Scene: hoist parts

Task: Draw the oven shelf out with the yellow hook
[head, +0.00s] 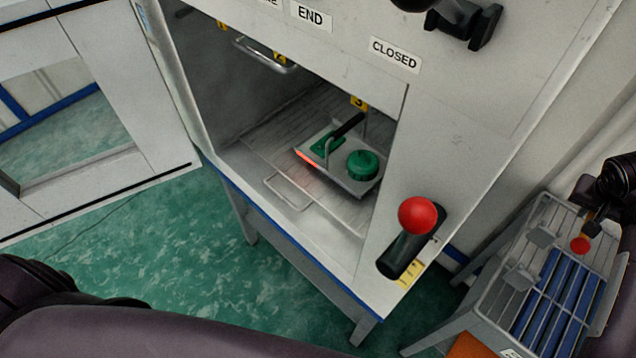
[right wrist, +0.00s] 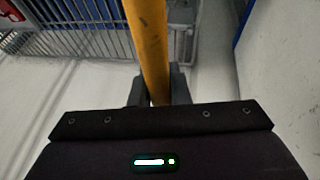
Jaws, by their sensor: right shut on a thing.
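The oven shelf (head: 262,152) is a slatted rack inside the open oven, with a wire handle (head: 287,193) at its front edge. A grey tray (head: 359,187) sits on it, bearing a green knobbed part (head: 363,164) and a dark-handled green piece (head: 327,142). My right gripper (head: 596,212) is at the far right, above the side rack and away from the oven opening. In the right wrist view it is shut on the yellow hook (right wrist: 148,45), whose straight shaft passes between the fingers. The hook's end is not clear. My left gripper is out of view.
The oven door (head: 110,100) stands open at left. A red-knobbed lever (head: 417,216) juts from the oven front, right of the opening. A grey side rack (head: 530,272) with blue slats stands at right. Green floor is clear in front.

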